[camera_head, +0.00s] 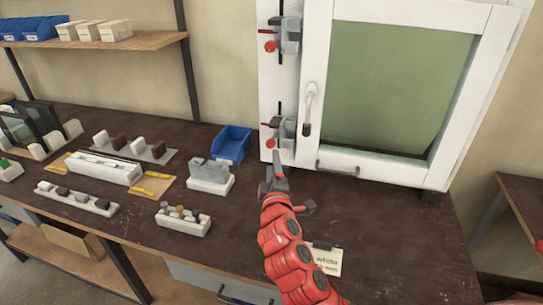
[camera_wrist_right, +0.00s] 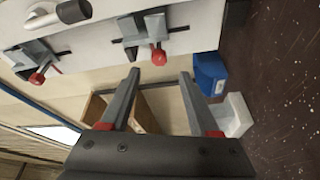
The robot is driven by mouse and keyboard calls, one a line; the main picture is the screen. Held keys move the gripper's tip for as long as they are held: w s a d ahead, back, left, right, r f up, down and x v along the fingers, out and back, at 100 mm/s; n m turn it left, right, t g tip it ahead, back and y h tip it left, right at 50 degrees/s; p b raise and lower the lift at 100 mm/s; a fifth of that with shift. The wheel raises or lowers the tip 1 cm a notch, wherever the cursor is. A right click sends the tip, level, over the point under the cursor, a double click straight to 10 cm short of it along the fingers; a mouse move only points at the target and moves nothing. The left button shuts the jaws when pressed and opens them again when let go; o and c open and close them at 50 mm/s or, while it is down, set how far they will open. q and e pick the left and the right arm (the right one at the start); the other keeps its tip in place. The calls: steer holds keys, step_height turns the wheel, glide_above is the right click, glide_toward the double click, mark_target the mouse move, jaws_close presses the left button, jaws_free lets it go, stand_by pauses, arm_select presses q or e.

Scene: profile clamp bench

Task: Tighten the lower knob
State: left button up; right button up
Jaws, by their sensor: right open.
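The white frame (camera_head: 283,75) carries two grey clamps, each with a red knob. The lower knob (camera_head: 269,143) is on the lower clamp (camera_head: 285,132); the upper knob (camera_head: 270,46) is above. My right gripper (camera_head: 274,166) is just below the lower knob in the head view. In the right wrist view, which is turned sideways, my right gripper (camera_wrist_right: 159,74) is open and empty. The lower knob (camera_wrist_right: 158,57) appears just beyond and between its fingertips, with no contact visible. The upper knob (camera_wrist_right: 37,78) is at left there. My left gripper is not in view.
A window sash with a handle (camera_head: 310,100) is right of the clamps. A blue bin (camera_head: 232,143) and a grey-white block fixture (camera_head: 210,177) stand left of my gripper. Trays of small parts fill the bench's left side. A paper card (camera_head: 327,262) lies near the front edge.

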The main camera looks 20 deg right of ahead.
steer(key=shift+b+v, duration=0.3)
steer(key=shift+v, duration=2.3)
